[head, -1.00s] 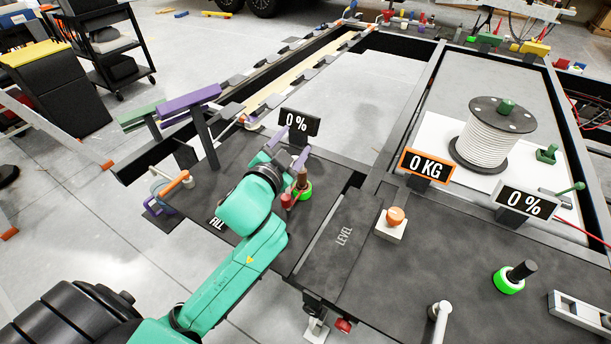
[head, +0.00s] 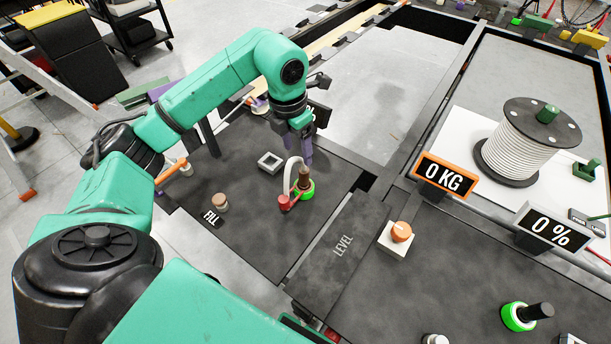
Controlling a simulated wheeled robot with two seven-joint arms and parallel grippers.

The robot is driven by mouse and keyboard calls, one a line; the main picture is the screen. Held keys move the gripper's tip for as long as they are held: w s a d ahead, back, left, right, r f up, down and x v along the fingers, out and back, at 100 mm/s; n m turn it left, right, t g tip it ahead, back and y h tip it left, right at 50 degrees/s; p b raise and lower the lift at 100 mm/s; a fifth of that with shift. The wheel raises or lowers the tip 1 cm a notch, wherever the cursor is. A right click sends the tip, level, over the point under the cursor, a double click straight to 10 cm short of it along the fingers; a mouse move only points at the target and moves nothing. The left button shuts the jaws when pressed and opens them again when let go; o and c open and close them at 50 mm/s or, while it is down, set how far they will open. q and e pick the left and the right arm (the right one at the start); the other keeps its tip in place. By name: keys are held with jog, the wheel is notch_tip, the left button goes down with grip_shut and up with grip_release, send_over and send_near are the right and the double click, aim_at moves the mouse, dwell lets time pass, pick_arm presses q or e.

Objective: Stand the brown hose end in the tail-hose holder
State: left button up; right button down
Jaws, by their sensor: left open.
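The brown hose end (head: 305,176) stands upright inside a bright green ring (head: 305,193) on the dark left deck. A pale hose (head: 290,174) arcs from it to a red fitting (head: 286,203) just to its left. I cannot tell from a label whether this ring marks the tail-hose holder. My left gripper (head: 304,154) is open, with purple-grey fingers pointing down just above and behind the hose end. It appears clear of the hose end, though the fingers partly overlap each other in the view. My right gripper is not in view.
A white square frame (head: 270,161) and a brown-topped knob (head: 220,202) by the FILL label stand on the left deck. An orange button (head: 401,232) and a 0 KG sign (head: 445,175) are to the right. A cable drum (head: 528,140) stands farther right.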

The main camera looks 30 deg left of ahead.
aim_at(303, 170)
pick_arm(q)
jog(key=f+p, duration=0.1)
jog(key=f, duration=0.2)
jog(key=w+f+p, duration=0.1)
jog(key=f, duration=0.2)
jog(key=d+f+p, duration=0.1)
jog(key=f, duration=0.2)
jog(key=shift+w+f, duration=0.1)
jog(key=shift+w, duration=0.05)
jog(key=shift+w+f, duration=0.1)
jog(key=shift+f, duration=0.4)
grip_shut()
